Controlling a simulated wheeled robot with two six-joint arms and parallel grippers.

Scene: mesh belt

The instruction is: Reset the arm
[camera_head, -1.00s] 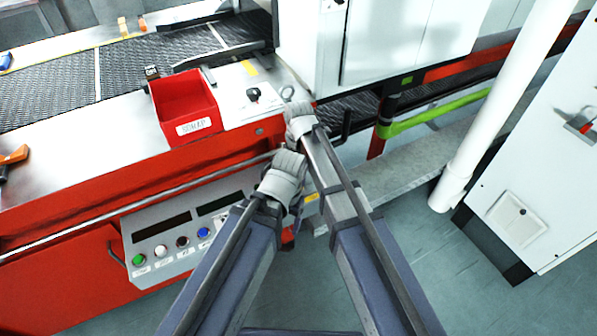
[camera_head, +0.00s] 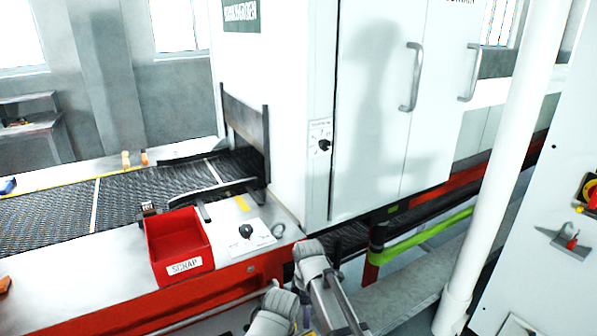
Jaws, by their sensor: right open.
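My right gripper (camera_head: 311,262) is at the bottom centre of the head view, in front of the belt machine's red front edge. Its grey-white end points up and away, and its fingers are hard to make out. It is open, and I see nothing held in it.
A red scrap bin (camera_head: 180,246) stands on the steel ledge left of my grippers, beside a knob plate (camera_head: 248,238). The mesh belt (camera_head: 120,195) runs into a large white cabinet (camera_head: 380,110). A white pipe (camera_head: 505,150) stands at right.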

